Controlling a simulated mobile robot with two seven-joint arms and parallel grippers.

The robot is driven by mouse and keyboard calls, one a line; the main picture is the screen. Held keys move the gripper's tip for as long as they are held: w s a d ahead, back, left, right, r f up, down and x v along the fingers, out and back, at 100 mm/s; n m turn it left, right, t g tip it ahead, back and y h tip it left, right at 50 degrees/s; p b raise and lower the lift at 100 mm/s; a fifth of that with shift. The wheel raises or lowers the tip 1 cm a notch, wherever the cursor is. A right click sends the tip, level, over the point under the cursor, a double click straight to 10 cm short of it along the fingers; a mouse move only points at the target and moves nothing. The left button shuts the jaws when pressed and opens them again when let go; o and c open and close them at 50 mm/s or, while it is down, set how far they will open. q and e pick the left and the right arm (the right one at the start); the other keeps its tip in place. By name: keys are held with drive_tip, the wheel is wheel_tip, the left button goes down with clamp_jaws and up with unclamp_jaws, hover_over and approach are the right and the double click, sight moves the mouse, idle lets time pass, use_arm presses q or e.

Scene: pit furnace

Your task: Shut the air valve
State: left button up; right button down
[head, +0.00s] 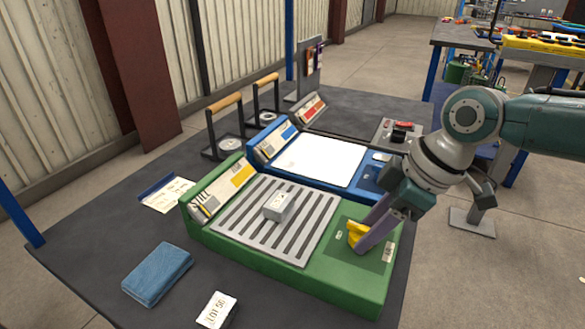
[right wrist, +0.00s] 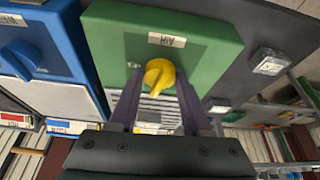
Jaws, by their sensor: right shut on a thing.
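The air valve is a yellow knob (head: 357,236) on the right end of the green unit (head: 285,275). In the right wrist view the yellow knob (right wrist: 160,75) sits near an AIR label (right wrist: 167,40) that appears upside down, and its grip slants to the lower left. My right gripper (head: 364,238) reaches down onto the knob from the right. Its purple fingers (right wrist: 157,78) lie on either side of the knob, shut on it. Part of the knob is hidden by a finger in the head view. My left gripper is not in view.
A grey block (head: 279,206) sits on the slatted grate (head: 245,237). Behind is a blue unit (head: 262,143) with its own blue knob (right wrist: 20,60). A blue cloth (head: 157,273) and a label block (head: 217,310) lie at the table's front left.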

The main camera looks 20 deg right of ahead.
drive_tip(key=shift+w+d+f+n+g+b, duration=0.1)
drive_tip(key=shift+n+g+b, duration=0.2)
drive_tip(key=shift+n+b, duration=0.55)
drive_tip(key=shift+y, duration=0.3)
drive_tip(key=shift+n, duration=0.35)
drive_tip(key=shift+c, duration=1.8)
unclamp_jaws()
drive_tip(key=p+v, duration=0.2)
drive_tip(key=v, duration=0.8)
drive_tip(key=shift+p, duration=0.35)
